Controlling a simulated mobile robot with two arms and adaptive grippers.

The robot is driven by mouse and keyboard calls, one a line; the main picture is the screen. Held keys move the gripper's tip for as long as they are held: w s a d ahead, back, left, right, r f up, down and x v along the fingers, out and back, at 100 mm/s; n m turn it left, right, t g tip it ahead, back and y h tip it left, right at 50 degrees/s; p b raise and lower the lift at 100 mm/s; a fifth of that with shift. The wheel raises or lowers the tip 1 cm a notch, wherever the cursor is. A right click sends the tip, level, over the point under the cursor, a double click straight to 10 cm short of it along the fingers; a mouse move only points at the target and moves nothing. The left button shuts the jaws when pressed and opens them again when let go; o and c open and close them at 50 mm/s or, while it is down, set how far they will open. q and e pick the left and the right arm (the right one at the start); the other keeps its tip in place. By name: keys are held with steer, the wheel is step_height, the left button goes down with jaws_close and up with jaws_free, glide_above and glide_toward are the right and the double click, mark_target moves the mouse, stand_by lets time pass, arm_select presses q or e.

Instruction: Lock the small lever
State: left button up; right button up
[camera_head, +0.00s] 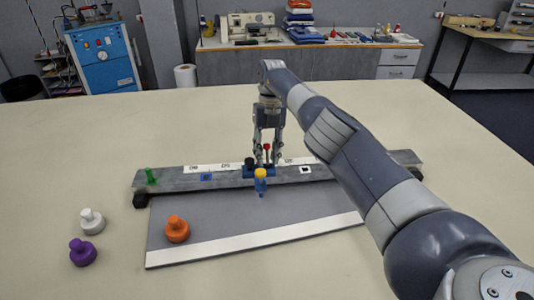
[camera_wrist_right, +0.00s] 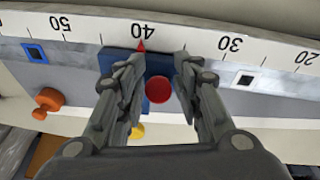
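A small lever with a red ball knob (camera_head: 267,147) stands on a blue block (camera_head: 247,173) on the long grey rail. In the right wrist view the red knob (camera_wrist_right: 158,89) sits between the two fingers, with gaps on both sides. My right gripper (camera_head: 266,154) is over the block from above, fingers apart and not closed on the knob. It also shows in the wrist view (camera_wrist_right: 160,64). A yellow knob (camera_head: 260,174) is on the front of the block, and a black knob (camera_head: 249,162) is at its left. The lever's shaft is mostly hidden. My left gripper is not visible.
The grey rail (camera_head: 225,183) carries a white scale strip (camera_head: 210,167) and a green peg (camera_head: 151,176) at its left end. An orange knobbed piece (camera_head: 177,229) is on the grey board. White (camera_head: 91,221) and purple (camera_head: 82,253) pieces stand on the cloth at left.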

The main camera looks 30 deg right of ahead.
mark_target(268, 148)
steer(key=shift+r, duration=0.3)
step_height(268, 148, up, 9)
steer(key=shift+r, duration=0.2)
steer(key=shift+r, duration=0.1)
stand_by(0.5)
